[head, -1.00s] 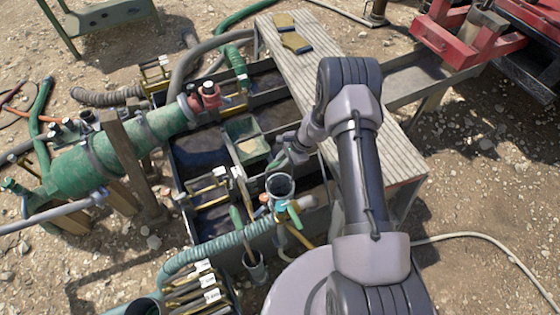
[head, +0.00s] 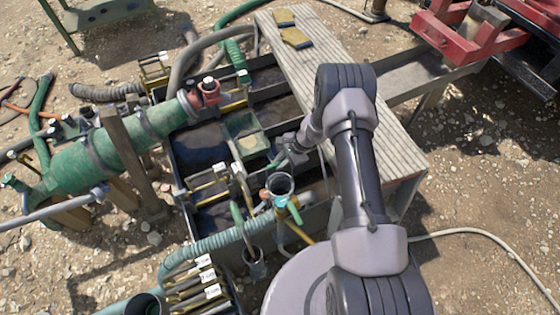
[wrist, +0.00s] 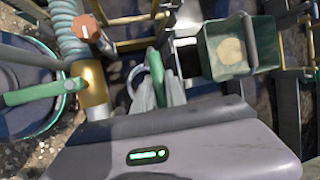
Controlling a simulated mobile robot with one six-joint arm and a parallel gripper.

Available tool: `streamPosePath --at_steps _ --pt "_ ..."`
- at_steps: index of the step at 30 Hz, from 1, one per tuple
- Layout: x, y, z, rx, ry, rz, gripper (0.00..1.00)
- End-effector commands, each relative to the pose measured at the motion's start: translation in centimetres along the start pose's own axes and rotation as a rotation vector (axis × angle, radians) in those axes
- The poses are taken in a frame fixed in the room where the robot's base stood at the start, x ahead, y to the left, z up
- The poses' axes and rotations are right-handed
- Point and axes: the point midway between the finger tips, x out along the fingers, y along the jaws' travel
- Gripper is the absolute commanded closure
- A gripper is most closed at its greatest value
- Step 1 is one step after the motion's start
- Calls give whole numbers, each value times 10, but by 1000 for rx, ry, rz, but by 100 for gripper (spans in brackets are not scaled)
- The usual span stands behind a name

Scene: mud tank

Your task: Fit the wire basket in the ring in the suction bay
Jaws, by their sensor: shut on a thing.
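My gripper (head: 281,162) is low over the near part of the tank. It is shut, and its fingertips also show in the wrist view (wrist: 158,88).
A green hopper (head: 232,128) with a pale patch inside stands behind the gripper. A light-green lever (head: 293,209) and a ribbed teal hose (head: 222,239) lie close in front. A slatted walkway (head: 345,100) runs along the right. Gloves (head: 296,38) lie on its far end.

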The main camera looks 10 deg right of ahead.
Motion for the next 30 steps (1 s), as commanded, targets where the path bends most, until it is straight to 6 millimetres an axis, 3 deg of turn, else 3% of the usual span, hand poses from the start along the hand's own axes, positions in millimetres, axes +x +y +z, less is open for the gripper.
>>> streamPosePath --at_steps 30 --pt "26 7 -11 0 -1 0 100"
